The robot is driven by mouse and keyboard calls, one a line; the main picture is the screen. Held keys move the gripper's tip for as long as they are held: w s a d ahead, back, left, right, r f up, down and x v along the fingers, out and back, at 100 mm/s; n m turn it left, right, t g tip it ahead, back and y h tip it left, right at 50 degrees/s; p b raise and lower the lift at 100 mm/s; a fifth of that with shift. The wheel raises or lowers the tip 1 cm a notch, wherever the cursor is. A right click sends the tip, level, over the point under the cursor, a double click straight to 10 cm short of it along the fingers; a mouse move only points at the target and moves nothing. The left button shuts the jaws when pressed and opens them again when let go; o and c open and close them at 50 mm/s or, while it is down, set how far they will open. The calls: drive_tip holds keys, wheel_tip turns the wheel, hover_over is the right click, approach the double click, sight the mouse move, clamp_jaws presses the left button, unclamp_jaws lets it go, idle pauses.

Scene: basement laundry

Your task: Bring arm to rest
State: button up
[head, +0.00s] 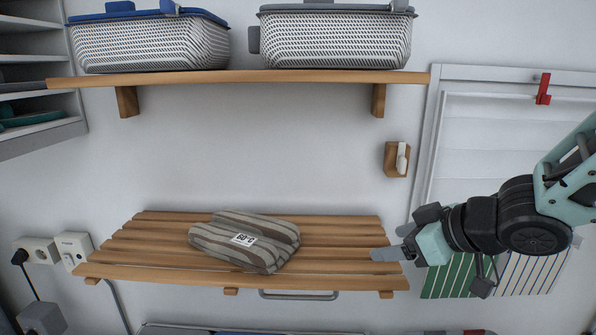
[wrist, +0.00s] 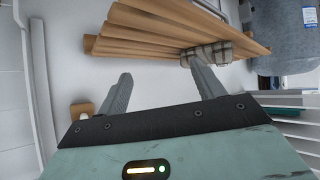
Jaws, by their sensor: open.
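My gripper (head: 385,254) is open and empty at the right end of the slatted wooden shelf, its fingers pointing left. In the wrist view its two fingers (wrist: 163,92) are spread apart with nothing between them. A folded brown-and-grey striped cloth (head: 225,238) with a white "60°C" label lies on the slatted shelf (head: 140,235), well to the left of my gripper and apart from it. The cloth also shows in the wrist view (wrist: 222,52), partly hidden behind a finger.
Above, a wooden wall shelf (head: 250,77) holds two white baskets, one with a blue lid (head: 150,45) and one grey-trimmed (head: 335,40). A shuttered panel (head: 500,130) with a red clip (head: 543,88) and striped cloths (head: 450,277) are at right.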

drive_tip(key=s+d+f+m+g+h, duration=0.1)
drive_tip(key=d+f+m+h, duration=0.15)
drive_tip(key=d, duration=0.25)
drive_tip(key=d+f+m+h, duration=0.1)
drive_tip(key=d+m+h, duration=0.2)
drive_tip(key=d, duration=0.3)
drive_tip(key=s+d+f+m+g+h, duration=0.2)
drive_tip(key=s+d+f+m+g, duration=0.15)
drive_tip(key=s, duration=0.45)
drive_tip(key=s+a+f+n+g+b, duration=0.2)
drive_tip(key=s+a+n+b, duration=0.1)
drive_tip(key=s+a, duration=0.4)
drive_tip(key=s+a+f+n+g+y+b, duration=0.1)
drive_tip(key=s+a+f+n+b, duration=0.2)
drive_tip(key=s+a, duration=0.4)
drive_tip(key=a+n+b, duration=0.1)
drive_tip(key=a+b, duration=0.1)
drive_tip(key=a, duration=0.1)
drive_tip(key=shift+s+a+f+n+g, duration=0.15)
drive_tip(key=shift+s+a+n+g, duration=0.1)
drive_tip(key=shift+a+n+g, duration=0.1)
